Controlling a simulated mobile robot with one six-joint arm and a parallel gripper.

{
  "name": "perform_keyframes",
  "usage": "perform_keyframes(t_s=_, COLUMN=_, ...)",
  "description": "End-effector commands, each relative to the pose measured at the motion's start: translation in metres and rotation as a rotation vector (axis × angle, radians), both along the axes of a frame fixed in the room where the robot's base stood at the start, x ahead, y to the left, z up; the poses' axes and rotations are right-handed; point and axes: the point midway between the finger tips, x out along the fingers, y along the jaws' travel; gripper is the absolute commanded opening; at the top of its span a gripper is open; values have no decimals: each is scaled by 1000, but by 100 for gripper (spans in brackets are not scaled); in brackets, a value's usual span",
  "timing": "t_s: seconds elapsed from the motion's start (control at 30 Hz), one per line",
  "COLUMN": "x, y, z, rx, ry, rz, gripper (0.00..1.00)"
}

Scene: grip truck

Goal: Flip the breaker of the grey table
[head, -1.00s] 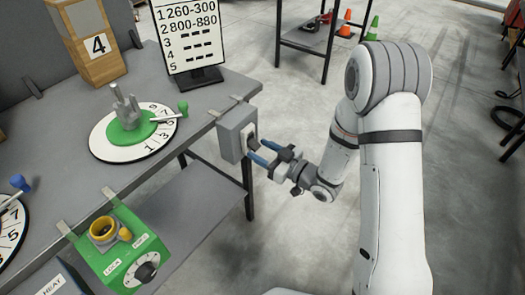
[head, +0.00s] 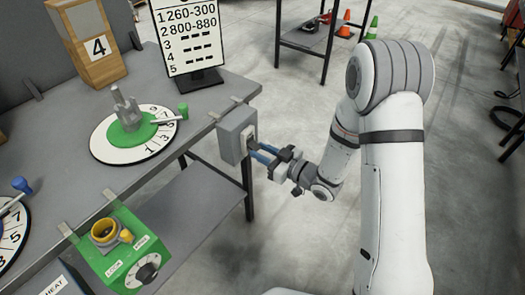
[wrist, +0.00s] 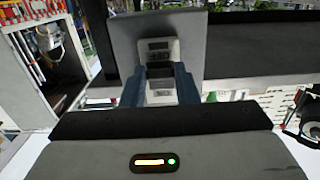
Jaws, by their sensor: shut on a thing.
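The breaker is a grey box (head: 235,131) hung on the right edge of the grey table (head: 75,195). Its face turns right, toward my arm. My gripper (head: 258,152) reaches it from the right, with its blue fingers at the box's face. In the wrist view the breaker box (wrist: 128,42) stands straight ahead, with a light switch plate (wrist: 158,48) and a dark switch lever (wrist: 159,71). The blue fingers of my gripper (wrist: 159,80) stand on both sides of the lever and are shut on it. The fingers partly hide the lower part of the plate.
On the table are a dial with a green hub (head: 128,137), a sign stand (head: 190,45) and a wooden block marked 4 (head: 88,45). A green box with a knob (head: 120,250) hangs at the front edge. Open floor lies right of the table.

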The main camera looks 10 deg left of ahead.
Motion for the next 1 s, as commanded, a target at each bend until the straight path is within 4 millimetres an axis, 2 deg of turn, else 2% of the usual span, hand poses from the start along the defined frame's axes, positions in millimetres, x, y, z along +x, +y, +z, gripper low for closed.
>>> perform_keyframes(t_s=0.5, x=-1, y=-1, z=34, rx=-367, ry=149, rz=1, gripper=4)
perform_keyframes(t_s=1.0, x=1, y=5, z=51, rx=-697, ry=288, rz=2, gripper=4)
